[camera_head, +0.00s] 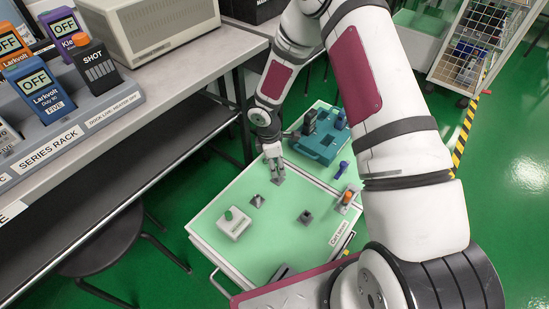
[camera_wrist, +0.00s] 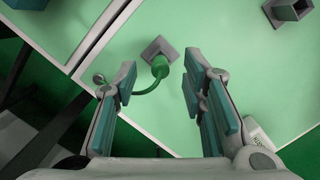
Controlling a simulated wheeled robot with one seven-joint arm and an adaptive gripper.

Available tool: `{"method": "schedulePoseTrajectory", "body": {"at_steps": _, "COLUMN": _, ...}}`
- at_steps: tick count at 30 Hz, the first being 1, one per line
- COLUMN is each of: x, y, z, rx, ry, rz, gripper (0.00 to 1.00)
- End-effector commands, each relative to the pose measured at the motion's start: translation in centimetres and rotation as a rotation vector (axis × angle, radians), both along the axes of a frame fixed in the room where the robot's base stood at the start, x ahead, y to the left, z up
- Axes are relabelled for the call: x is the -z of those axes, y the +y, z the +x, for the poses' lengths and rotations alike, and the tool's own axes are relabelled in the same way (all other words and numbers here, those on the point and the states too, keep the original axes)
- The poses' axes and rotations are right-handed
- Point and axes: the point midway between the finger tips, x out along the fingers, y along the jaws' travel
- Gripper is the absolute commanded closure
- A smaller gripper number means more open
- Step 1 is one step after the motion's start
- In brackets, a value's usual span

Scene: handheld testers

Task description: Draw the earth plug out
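The earth plug (camera_wrist: 159,68) is green and sits in a square grey socket (camera_wrist: 153,48) on the pale green cart top. A short green lead curves from it to the left, behind my left finger, with a grey round end beyond. In the wrist view my gripper (camera_wrist: 162,84) is open, one finger on each side of the plug's line, with a gap on both sides. The plug lies just ahead of the fingertips. In the head view my gripper (camera_head: 277,178) points down over the cart top; the plug cannot be made out there.
A bench with a tester rack (camera_head: 75,125) stands left.

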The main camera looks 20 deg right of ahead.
Motion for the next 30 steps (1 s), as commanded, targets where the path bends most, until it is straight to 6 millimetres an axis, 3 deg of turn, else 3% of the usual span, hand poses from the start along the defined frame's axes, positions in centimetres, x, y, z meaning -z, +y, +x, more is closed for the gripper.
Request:
{"method": "schedulePoseTrajectory", "body": {"at_steps": 6, "x": 2.3, "y": -0.3, "z": -0.1, "rx": 0.000, "ry": 0.000, "rz": 0.000, "gripper": 0.62}}
{"method": "schedulePoseTrajectory", "body": {"at_steps": 17, "x": 2.7, "y": -0.4, "z": -0.1, "rx": 0.000, "ry": 0.000, "rz": 0.000, "gripper": 0.62}}
{"method": "schedulePoseTrajectory", "body": {"at_steps": 18, "x": 2.7, "y": -0.4, "z": -0.1, "rx": 0.000, "ry": 0.000, "rz": 0.000, "gripper": 0.64}}
{"method": "schedulePoseTrajectory", "body": {"at_steps": 23, "x": 2.6, "y": -0.4, "z": -0.1, "rx": 0.000, "ry": 0.000, "rz": 0.000, "gripper": 1.00}}
{"method": "schedulePoseTrajectory", "body": {"at_steps": 27, "x": 2.6, "y": -0.4, "z": -0.1, "rx": 0.000, "ry": 0.000, "rz": 0.000, "gripper": 1.00}}
{"method": "schedulePoseTrajectory", "body": {"at_steps": 28, "x": 2.6, "y": -0.4, "z": -0.1, "rx": 0.000, "ry": 0.000, "rz": 0.000, "gripper": 0.89}}
{"method": "schedulePoseTrajectory", "body": {"at_steps": 30, "x": 2.6, "y": -0.4, "z": -0.1, "rx": 0.000, "ry": 0.000, "rz": 0.000, "gripper": 1.00}}
